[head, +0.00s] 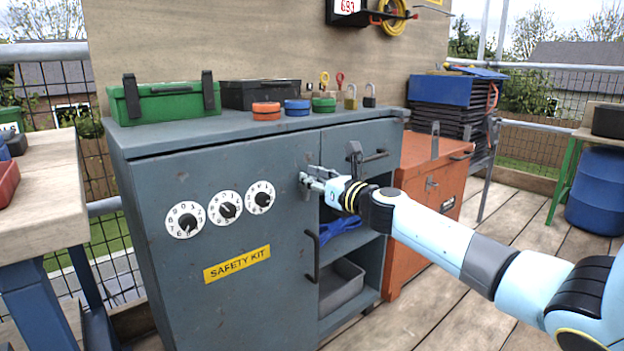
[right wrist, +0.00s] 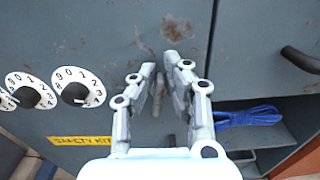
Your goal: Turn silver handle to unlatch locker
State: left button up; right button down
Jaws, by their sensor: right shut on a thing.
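The grey locker (head: 240,255) stands in front of me with its dial door closed. The small silver handle (head: 303,181) sits near the right edge of that door, to the right of the dials. My right gripper (head: 312,177) reaches in from the right and is shut on the handle. In the right wrist view the silver handle (right wrist: 158,92) shows between the fingers of my right gripper (right wrist: 161,66), hanging roughly upright with a slight tilt. The fingers partly hide the handle in the head view. My left gripper is not in view.
Three number dials (head: 229,206) and a yellow "SAFETY KIT" label (head: 237,264) are on the door. A dark pull bar (head: 313,255) is below the handle. Open shelves with a grey bin (head: 341,286) are at right. An orange cabinet (head: 415,185) stands beside the locker.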

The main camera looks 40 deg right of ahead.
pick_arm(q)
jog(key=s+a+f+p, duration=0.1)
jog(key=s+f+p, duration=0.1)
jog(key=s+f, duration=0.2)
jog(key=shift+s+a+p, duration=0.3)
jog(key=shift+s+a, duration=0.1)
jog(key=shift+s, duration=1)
pick_arm(e)
jog(key=shift+w+d+f+m, duration=0.1)
jog(key=shift+d+f+m, duration=0.3)
jog(key=shift+m, duration=2.55)
jog(key=shift+w+d+f+m, duration=0.1)
jog(key=shift+d+f+m, duration=0.3)
jog(key=shift+m, duration=2.5)
jog(key=shift+d+f+m, duration=0.2)
jog(key=shift+f+m, duration=0.35)
jog(key=shift+m, duration=2.4)
jog(key=c, duration=1.4)
grip_release()
jog(key=shift+a, duration=0.15)
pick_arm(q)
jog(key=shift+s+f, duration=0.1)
pick_arm(e)
jog(key=shift+f, duration=0.1)
